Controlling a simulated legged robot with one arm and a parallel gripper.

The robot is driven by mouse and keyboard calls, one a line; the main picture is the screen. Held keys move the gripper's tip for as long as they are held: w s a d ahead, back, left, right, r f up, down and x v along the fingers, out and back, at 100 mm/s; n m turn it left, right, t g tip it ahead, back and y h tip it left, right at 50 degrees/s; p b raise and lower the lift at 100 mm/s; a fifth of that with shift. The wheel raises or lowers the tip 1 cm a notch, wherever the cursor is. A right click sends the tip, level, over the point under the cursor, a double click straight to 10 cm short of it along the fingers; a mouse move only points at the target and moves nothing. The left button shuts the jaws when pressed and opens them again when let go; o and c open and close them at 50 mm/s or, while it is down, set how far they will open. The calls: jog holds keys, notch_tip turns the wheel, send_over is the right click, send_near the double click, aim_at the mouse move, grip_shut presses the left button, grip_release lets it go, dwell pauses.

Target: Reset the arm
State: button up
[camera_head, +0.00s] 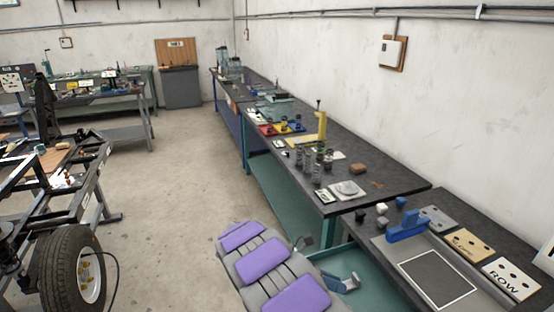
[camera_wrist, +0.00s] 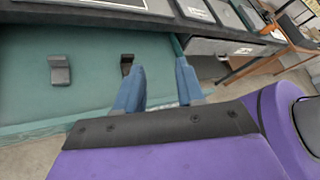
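My gripper (camera_wrist: 158,82) shows in the wrist view as two blue-grey fingers standing apart. The gap between them is empty, and they are in front of a teal shelf (camera_wrist: 85,95). A black bar and purple casing, parts of my own body, fill the lower part of that view. In the camera_head view my purple and grey body is at the bottom centre. A blue-grey part shows at its right, in front of the teal shelf; I cannot tell whether it is my gripper. The rest of my arm cannot be made out clearly.
Two dark brackets (camera_wrist: 60,72) (camera_wrist: 126,64) are on the shelf side. A long dark workbench (camera_head: 395,178) runs along the right wall, bearing springs (camera_head: 317,165), a yellow stand (camera_head: 321,128) and a blue holder (camera_head: 407,227). A wheel (camera_head: 72,272) stands at left. The floor (camera_head: 180,190) between is clear.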

jog(key=s+d+r+m+g+y, duration=0.1)
jog(key=s+d+r+m+y, duration=0.2)
jog(key=s+r+m, duration=0.4)
jog(key=s+d+r+m+g+y, duration=0.1)
jog(key=s+d+r+m+y, duration=0.3)
jog(key=s, duration=0.5)
jog(key=s+a+m+t+y, duration=0.1)
jog(key=s+a+m+y, duration=0.2)
jog(key=s+m, duration=0.3)
jog(key=s+a+m+t+y, duration=0.1)
jog(key=s+a+m+y, duration=0.2)
jog(key=s, duration=1)
jog(key=a+m, duration=0.2)
jog(key=m, duration=0.1)
jog(key=shift+d+r, duration=0.1)
